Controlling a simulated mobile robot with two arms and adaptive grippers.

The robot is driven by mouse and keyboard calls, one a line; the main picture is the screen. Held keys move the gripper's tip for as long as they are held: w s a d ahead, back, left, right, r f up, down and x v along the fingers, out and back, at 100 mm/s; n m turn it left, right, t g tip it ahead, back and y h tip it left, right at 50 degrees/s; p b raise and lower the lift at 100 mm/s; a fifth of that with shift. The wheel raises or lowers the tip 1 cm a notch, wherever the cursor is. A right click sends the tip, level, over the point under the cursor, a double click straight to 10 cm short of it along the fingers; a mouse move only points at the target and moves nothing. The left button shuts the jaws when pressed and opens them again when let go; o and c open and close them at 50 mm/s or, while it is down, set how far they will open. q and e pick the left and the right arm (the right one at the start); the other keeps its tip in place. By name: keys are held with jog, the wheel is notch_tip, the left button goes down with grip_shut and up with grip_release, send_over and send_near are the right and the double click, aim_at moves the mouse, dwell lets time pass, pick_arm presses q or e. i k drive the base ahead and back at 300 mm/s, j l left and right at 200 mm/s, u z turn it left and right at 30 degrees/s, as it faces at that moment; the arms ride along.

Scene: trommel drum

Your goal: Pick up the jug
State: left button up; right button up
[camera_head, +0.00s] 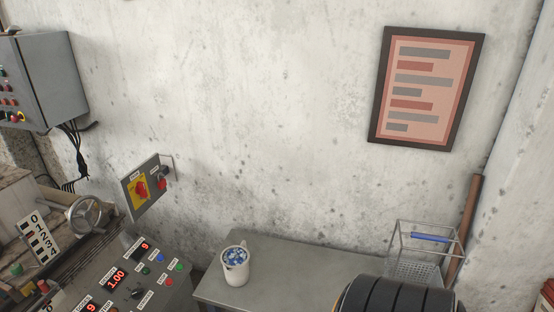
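The jug (236,268) is a white vessel standing upright on a grey metal table (290,258), close to the table's left end. Blue and white pieces show in its open top, too small to name. Neither of my grippers shows in the head view. A dark ribbed rounded form at the bottom right hides part of the table's front right.
A control panel (150,293) with red displays and buttons stands left of the table. A wire basket (424,250) with a blue item is at the table's right end. A handwheel (84,213) is far left. The tabletop right of the jug is clear.

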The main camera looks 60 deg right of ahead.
aim_at(234, 259)
jog(key=z, duration=1.5)
jog(key=u, duration=2)
jog(key=z, duration=2)
